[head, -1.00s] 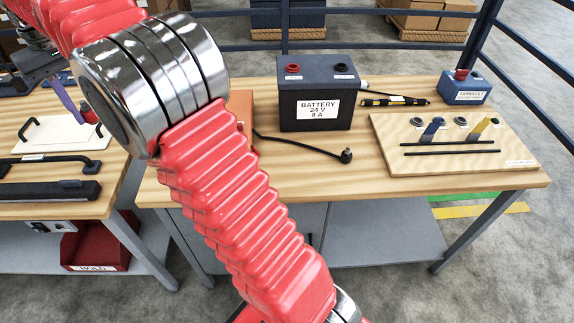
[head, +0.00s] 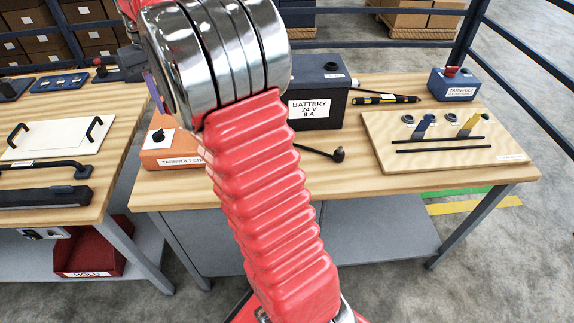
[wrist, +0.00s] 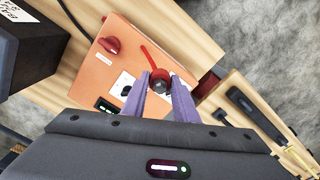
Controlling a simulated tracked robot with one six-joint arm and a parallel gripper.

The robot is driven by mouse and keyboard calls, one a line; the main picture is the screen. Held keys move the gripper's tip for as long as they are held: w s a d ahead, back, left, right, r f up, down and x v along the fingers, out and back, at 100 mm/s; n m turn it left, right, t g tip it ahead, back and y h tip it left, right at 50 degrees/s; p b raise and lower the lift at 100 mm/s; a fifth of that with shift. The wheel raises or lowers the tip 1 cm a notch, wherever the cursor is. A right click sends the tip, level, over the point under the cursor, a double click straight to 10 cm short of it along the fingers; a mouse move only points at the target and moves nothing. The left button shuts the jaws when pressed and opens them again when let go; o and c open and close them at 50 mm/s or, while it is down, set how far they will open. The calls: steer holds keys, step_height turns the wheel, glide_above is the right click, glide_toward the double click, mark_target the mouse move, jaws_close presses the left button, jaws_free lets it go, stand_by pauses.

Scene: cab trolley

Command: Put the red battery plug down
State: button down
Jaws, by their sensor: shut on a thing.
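The red battery plug (wrist: 159,75) is held between the purple fingers of my gripper (wrist: 161,84) in the wrist view. A thin red lead runs up and left from it. The orange charger (wrist: 118,62) lies below and behind the plug in that view; its height above the charger is hard to tell. In the head view a purple finger shows beside my arm's silver joint, above the orange charger (head: 170,150); the plug is hidden there.
A wooden board (head: 450,152) with rods and coloured tabs lies at the right. A blue box (head: 454,84) stands behind it. A black lead end (head: 338,154) lies before the battery. The left bench (head: 110,172) holds a white handled panel (head: 55,138).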

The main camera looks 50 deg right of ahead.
steer(key=s+d+f+m, duration=0.3)
steer(key=s+d+f, duration=0.2)
steer(key=s+d, duration=0.4)
steer(key=s+d+f+m, duration=0.3)
steer(key=s+d+f, duration=0.2)
steer(key=s+d, duration=0.4)
steer(key=s, duration=0.5)
steer(key=shift+s+d, duration=0.2)
steer(key=shift+s, duration=0.1)
steer(key=shift+f, duration=3.1)
steer(key=shift+f, duration=1.85)
